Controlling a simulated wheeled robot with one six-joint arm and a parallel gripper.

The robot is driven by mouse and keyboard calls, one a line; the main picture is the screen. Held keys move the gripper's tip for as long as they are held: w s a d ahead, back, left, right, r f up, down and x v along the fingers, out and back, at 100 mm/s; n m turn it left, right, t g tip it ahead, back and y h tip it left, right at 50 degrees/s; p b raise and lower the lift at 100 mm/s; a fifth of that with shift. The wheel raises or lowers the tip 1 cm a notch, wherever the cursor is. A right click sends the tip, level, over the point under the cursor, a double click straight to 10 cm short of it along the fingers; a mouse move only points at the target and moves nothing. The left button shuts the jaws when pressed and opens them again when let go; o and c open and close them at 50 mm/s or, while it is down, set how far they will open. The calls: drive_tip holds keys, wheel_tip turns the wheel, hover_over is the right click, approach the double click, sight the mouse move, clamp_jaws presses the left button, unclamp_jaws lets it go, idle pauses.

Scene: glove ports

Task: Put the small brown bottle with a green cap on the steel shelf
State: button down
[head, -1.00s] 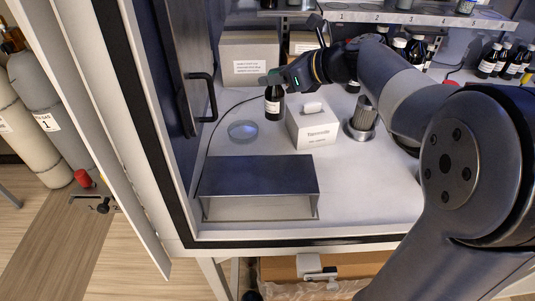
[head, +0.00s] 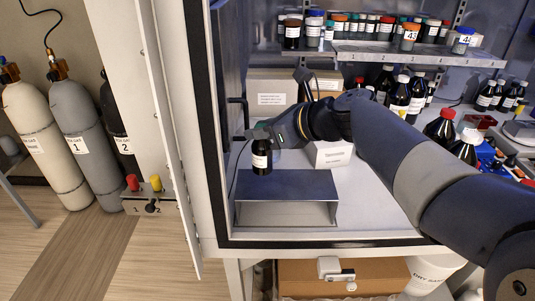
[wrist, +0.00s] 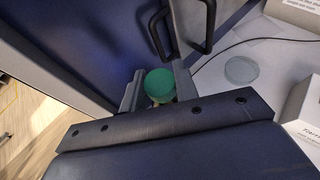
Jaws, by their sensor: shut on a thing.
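The small brown bottle (head: 261,160) with a white label hangs upright in my gripper (head: 259,136). Its green cap (wrist: 160,84) shows between the two fingers in the wrist view (wrist: 153,92). My gripper is shut on it near the top. The low steel shelf (head: 290,184), an open-fronted stand with a flat top, is on the enclosure floor near the front edge. In the head view the bottle's base overlaps the shelf's back edge, left of middle. I cannot tell the gap between them. The wrist view does not show the shelf.
A white labelled box (head: 329,154) stands behind the shelf to the right. A clear round dish (wrist: 241,70) lies on the floor. The open door with a black handle (wrist: 198,25) is close on the left. Dark bottles (head: 400,98) stand at the back right.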

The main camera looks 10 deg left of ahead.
sight(262, 145)
drive_tip(key=shift+f+b, duration=0.35)
drive_tip(key=shift+f, duration=1.75)
drive_tip(key=shift+f, duration=0.25)
drive_tip(key=c, duration=1.1)
unclamp_jaws()
drive_tip(key=shift+r, duration=0.1)
drive_tip(key=shift+r, duration=0.25)
drive_tip(key=v, duration=1.2)
drive_tip(key=shift+f, duration=0.15)
